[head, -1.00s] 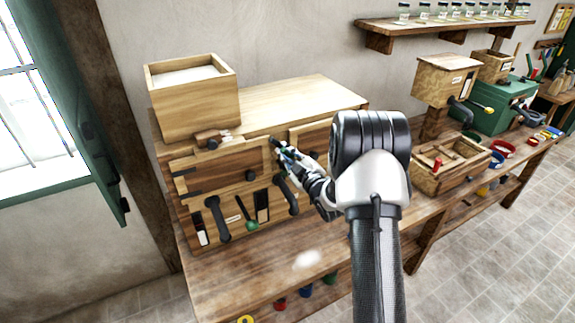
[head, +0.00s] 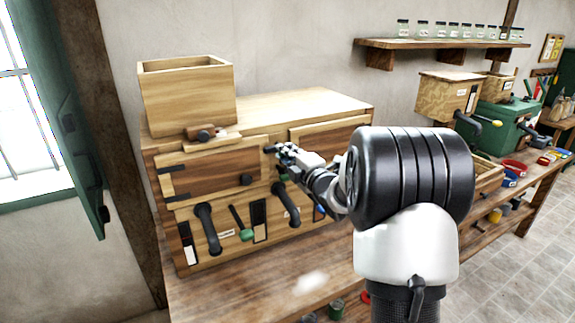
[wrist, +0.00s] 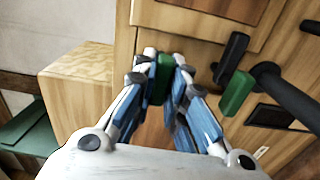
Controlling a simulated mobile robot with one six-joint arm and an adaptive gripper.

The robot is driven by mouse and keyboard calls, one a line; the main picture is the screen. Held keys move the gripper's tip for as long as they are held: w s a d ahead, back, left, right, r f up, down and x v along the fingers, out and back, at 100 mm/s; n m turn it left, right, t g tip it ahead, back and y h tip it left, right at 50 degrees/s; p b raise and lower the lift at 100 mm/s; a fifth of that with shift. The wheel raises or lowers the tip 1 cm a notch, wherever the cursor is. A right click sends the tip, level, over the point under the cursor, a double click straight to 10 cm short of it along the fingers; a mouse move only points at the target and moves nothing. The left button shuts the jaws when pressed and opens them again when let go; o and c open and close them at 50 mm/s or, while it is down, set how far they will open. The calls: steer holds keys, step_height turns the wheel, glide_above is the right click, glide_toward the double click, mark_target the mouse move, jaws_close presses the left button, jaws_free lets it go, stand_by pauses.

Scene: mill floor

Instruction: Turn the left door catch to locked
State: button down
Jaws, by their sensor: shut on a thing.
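The left door (head: 215,175) is a dark wood panel in a pale frame on the wooden cabinet, and it looks closed. The left door catch (head: 270,149) shows as a short black bar, lying nearly level, at the door's right edge. My gripper (head: 281,151) is at this catch. In the wrist view, my fingers (wrist: 164,75) are shut on a green grip (wrist: 164,70), apparently part of the catch. The fingers hide much of it, so its exact setting is hard to read. A black bar (wrist: 232,52) and another green piece (wrist: 236,94) are right of my fingers there.
Below the doors are black pull handles (head: 207,228) and a green-tipped lever (head: 240,223). An open wooden box (head: 187,98) stands on the cabinet. A green shutter (head: 80,130) hangs at the left. Bins and a green case (head: 500,125) stand on the bench to the right.

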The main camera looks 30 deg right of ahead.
steer(key=shift+n+b, duration=0.3)
steer(key=c, duration=1.6)
jaws_free()
steer(key=s, duration=1.2)
steer(key=shift+d, duration=0.2)
steer(key=shift+a+r, duration=0.1)
